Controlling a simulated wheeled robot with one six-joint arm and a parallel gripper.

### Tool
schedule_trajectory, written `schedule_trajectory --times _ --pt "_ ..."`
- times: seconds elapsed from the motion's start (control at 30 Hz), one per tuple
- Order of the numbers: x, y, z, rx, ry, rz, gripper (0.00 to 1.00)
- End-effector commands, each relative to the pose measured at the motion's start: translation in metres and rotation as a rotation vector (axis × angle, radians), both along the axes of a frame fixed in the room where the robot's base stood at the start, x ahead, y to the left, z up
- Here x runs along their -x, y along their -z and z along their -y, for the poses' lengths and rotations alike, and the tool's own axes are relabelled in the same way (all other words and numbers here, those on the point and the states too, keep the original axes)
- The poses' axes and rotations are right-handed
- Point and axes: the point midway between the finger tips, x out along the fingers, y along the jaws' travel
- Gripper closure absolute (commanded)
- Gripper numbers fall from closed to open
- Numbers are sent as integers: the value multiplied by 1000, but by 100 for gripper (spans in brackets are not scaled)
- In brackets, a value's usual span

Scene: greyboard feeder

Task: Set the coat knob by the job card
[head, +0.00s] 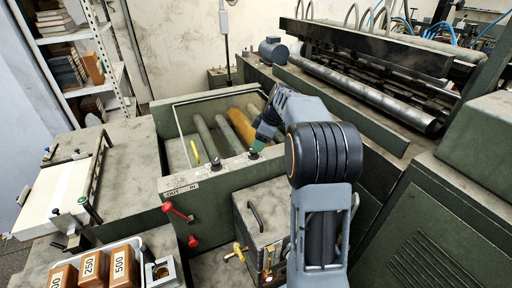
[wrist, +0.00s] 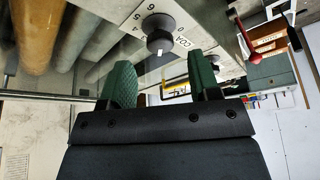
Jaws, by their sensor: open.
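The coat knob (wrist: 160,32) is a round black knob with a white mark, on a pale dial plate with printed numbers and a partly visible "COA" label. In the head view the knob (head: 252,154) sits on the green panel's top edge, just below my gripper (head: 260,143). In the wrist view my gripper (wrist: 162,78) has its two green-padded fingers spread apart. The knob appears beyond the fingertips, between their lines, with nothing gripped. A sheet with small print (wrist: 15,148) shows at lower left of the wrist view; I cannot tell whether it is the job card.
A second black knob (head: 215,165) is on the same panel, left of the first. Red levers (head: 178,211) stick out below. Rollers (head: 222,130) lie behind the panel. A metal box (head: 275,225) with a handle stands in front. Numbered wooden blocks (head: 93,268) sit at lower left.

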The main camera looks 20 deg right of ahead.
Motion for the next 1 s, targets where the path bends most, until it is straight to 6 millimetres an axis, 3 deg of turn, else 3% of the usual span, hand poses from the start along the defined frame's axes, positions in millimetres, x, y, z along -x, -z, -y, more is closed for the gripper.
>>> schedule_trajectory --times 0.3,0.7,1.0 --pt "-7 29 -11 -1 0 -1 44" --pt "-8 34 -12 0 0 0 44" --pt "-8 33 -12 0 0 0 72"
